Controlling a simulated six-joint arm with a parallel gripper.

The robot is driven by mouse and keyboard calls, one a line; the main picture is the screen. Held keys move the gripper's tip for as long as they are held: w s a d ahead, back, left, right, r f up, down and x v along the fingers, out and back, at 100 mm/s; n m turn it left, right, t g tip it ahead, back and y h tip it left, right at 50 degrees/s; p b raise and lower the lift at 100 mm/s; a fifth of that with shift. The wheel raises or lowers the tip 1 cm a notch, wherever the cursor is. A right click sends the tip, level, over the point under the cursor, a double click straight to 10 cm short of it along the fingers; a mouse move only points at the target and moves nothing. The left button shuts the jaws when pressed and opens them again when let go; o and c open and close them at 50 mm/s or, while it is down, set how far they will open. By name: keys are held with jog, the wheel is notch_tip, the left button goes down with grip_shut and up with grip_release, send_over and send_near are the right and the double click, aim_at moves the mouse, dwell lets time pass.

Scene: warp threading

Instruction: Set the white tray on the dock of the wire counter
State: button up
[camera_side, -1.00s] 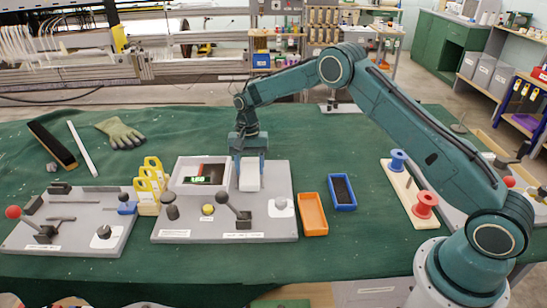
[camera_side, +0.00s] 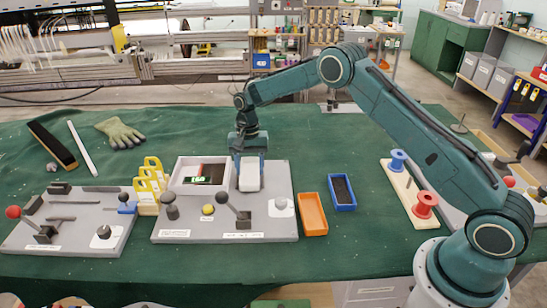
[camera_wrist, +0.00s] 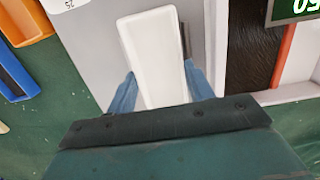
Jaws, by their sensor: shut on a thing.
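The white tray (camera_side: 249,174) is a long, narrow piece at the right part of the wire counter. My gripper (camera_side: 249,162) is shut on it, with one blue finger on each long side. In the wrist view the tray (camera_wrist: 158,55) lies lengthwise between the fingers (camera_wrist: 160,92). The wire counter (camera_side: 272,222) is a grey base with a white-framed box and a green lit display (camera_side: 202,179) left of the tray. The tray is over or on the base; I cannot tell if it touches. The dock's surface under it is hidden.
A black-knobbed lever (camera_side: 233,208) and a grey knob (camera_side: 281,203) stand in front of the tray. An orange bin (camera_side: 313,214) and a blue bin (camera_side: 343,192) lie to the right. Yellow-topped holders (camera_side: 150,187) stand left. The green cloth behind the counter is mostly clear.

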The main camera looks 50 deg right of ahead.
jog(key=shift+f, duration=0.3)
dwell(0.7)
jog(key=o, duration=1.4)
jog(key=shift+r, duration=0.1)
notch_tip(320, 180, up, 7)
jog(key=shift+f, duration=0.1)
dwell(0.5)
